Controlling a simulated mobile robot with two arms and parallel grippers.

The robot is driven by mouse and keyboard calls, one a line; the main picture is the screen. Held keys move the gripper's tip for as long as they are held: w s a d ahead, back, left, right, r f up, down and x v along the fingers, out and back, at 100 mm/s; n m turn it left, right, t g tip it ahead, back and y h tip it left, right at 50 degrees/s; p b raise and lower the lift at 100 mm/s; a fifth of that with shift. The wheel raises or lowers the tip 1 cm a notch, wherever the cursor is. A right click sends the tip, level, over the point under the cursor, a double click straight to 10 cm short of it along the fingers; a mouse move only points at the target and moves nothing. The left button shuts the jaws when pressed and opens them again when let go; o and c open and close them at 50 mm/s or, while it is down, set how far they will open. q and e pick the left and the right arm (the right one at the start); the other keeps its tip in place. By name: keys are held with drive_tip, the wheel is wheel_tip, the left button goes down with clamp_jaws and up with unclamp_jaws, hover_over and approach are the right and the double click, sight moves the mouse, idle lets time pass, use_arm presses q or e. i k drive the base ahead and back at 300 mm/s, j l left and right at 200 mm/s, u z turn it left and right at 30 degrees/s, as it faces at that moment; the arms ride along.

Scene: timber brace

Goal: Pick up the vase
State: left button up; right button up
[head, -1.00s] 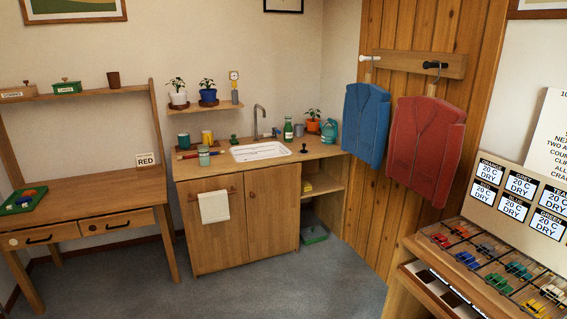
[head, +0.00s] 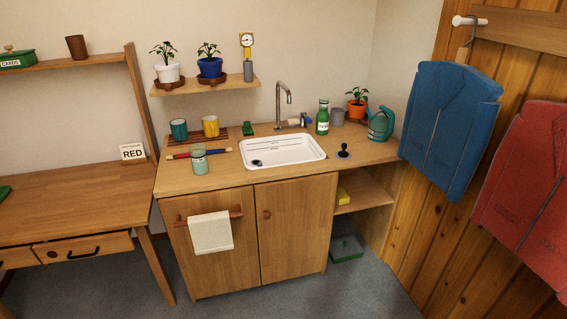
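No object is plainly a vase. Vessel-like things are a grey mug-like pot (head: 337,117) at the back right of the sink counter, a small grey cylinder (head: 248,71) at the right end of the wall shelf, and a brown tapered cup (head: 76,48) on the left shelf. I cannot tell which of them, if any, is the vase. Neither of my grippers shows in the head view.
The wooden counter (head: 190,180) holds a white sink (head: 300,150), tap, green bottle (head: 322,118), potted plant (head: 357,104), teal watering can (head: 381,124), mugs and a jar (head: 199,162). A desk (head: 80,205) stands left; blue (head: 452,125) and red jackets hang right. Grey floor in front is clear.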

sight(199, 160)
drive_tip(key=i+l+u, duration=0.35)
drive_tip(key=i+l, duration=0.55)
